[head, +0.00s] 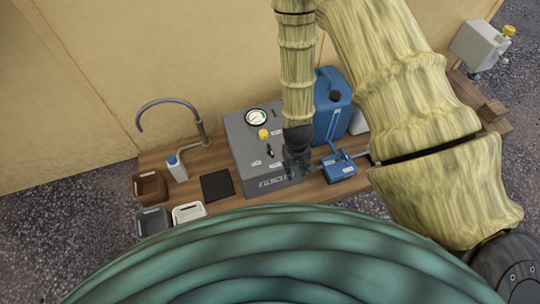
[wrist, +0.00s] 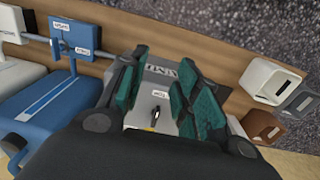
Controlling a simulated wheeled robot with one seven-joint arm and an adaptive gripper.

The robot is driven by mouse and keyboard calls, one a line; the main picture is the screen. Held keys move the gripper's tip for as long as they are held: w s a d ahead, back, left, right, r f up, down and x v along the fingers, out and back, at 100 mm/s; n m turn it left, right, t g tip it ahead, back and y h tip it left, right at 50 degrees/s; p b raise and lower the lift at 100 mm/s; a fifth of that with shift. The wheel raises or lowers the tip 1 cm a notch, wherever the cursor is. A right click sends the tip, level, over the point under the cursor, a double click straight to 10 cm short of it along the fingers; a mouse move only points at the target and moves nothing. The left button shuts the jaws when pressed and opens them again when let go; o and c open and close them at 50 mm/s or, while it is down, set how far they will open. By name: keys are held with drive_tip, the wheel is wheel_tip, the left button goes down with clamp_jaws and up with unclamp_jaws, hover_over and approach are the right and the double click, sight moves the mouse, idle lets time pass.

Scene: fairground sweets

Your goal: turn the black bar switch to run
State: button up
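The black bar switch (head: 269,150) is on the sloped top of the grey machine box (head: 240,137), below a yellow knob (head: 263,133) and a round gauge (head: 256,117). Small white labels sit near it, too small to read. In the wrist view the switch (wrist: 155,115) shows as a short dark lever between my fingers, with a white label beside it. My gripper (wrist: 158,88) is open, its green-padded fingers apart on either side of the switch. In the head view my gripper (head: 298,165) hangs over the right part of the box; contact with the switch is not visible.
A blue valve unit (head: 338,166) and blue canister (head: 331,108) stand right of the box. A wall (head: 150,50) rises behind.

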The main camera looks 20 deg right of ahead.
drive_tip(key=w+a+f+b, duration=0.2)
drive_tip(key=w+f+b, duration=0.1)
drive_tip(key=w+b, duration=0.65)
drive_tip(key=b, duration=0.3)
approach(270, 149)
drive_tip(key=shift+y, duration=0.3)
drive_tip(key=f+b, duration=0.1)
drive_tip(key=f, duration=0.2)
drive_tip(key=f+b, duration=0.1)
drive_tip(key=f, duration=0.2)
drive_tip(key=f+b, duration=0.1)
drive_tip(key=f, duration=0.2)
drive_tip(key=shift+d, duration=0.35)
drive_tip(key=shift+r, duration=0.1)
clamp_jaws()
